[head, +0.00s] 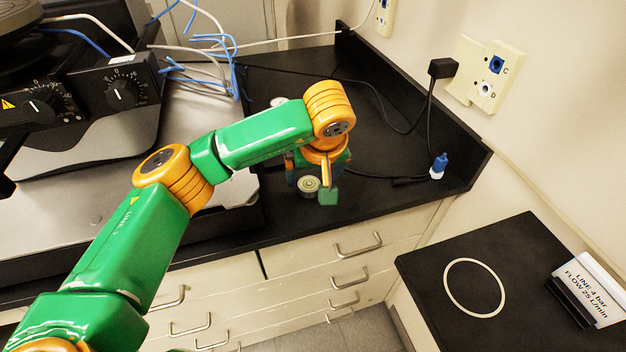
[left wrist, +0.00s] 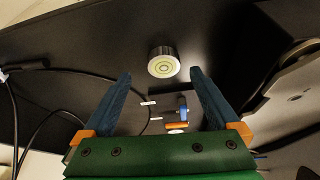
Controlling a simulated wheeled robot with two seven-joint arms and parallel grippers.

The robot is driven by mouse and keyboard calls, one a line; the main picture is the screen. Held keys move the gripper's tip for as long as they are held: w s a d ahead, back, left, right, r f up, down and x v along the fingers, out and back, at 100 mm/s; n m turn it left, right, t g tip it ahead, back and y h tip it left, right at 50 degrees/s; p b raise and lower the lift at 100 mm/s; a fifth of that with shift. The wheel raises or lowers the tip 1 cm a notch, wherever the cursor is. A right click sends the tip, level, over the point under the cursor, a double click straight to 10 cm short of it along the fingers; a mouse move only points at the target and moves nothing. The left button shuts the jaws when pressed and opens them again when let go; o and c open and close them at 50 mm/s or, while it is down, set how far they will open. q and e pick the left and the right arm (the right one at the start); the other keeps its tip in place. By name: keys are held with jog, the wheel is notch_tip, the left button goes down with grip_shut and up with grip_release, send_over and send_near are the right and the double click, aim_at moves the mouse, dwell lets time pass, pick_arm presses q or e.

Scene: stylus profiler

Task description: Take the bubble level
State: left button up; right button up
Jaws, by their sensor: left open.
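The bubble level (head: 308,184) is a small round metal piece with a pale yellow-green top. It sits on the black bench top near its front edge. It also shows in the left wrist view (left wrist: 163,62), upright, just beyond my fingertips and roughly centred between them. My left gripper (left wrist: 160,76) is open with its two dark blue fingers spread and nothing between them. In the head view my left gripper (head: 318,180) hangs low at the bubble level, partly hidden by my wrist. My right gripper is not in view.
A black cable (head: 385,110) runs over the bench from the wall plug to a blue-and-white connector (head: 438,166). The instrument (head: 90,95) with knobs stands at the left. A lower black surface (head: 520,250) at the right bears a white ring and a sign (head: 592,287).

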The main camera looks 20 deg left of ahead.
aim_at(309, 183)
pick_arm(q)
jog(key=shift+s+a+f+p, duration=0.2)
jog(key=shift+a+f+p, duration=0.1)
jog(key=shift+a+p, duration=0.2)
jog(key=x, duration=0.3)
jog(key=shift+w+f, duration=0.1)
jog(key=shift+w, duration=0.45)
jog(key=shift+s+d, duration=0.1)
jog(key=shift+s, duration=0.25)
jog(key=c, duration=1.4)
jog(key=shift+w, duration=0.15)
jog(key=shift+c, duration=0.4)
jog(key=shift+r+b, duration=0.3)
jog(key=shift+b, duration=0.1)
notch_tip(309, 183, up, 3)
jog(key=shift+f+b, duration=0.1)
jog(key=shift+b, duration=0.8)
jog(key=s+a+r+b, duration=0.1)
jog(key=s+a+r, duration=0.1)
jog(key=s+r, duration=0.8)
jog(key=s, duration=0.3)
jog(key=shift+s+a+b, duration=0.3)
jog(key=shift+s+a, duration=0.1)
jog(key=o, duration=0.9)
jog(key=shift+f, duration=0.1)
jog(key=shift+c, duration=0.2)
grip_shut()
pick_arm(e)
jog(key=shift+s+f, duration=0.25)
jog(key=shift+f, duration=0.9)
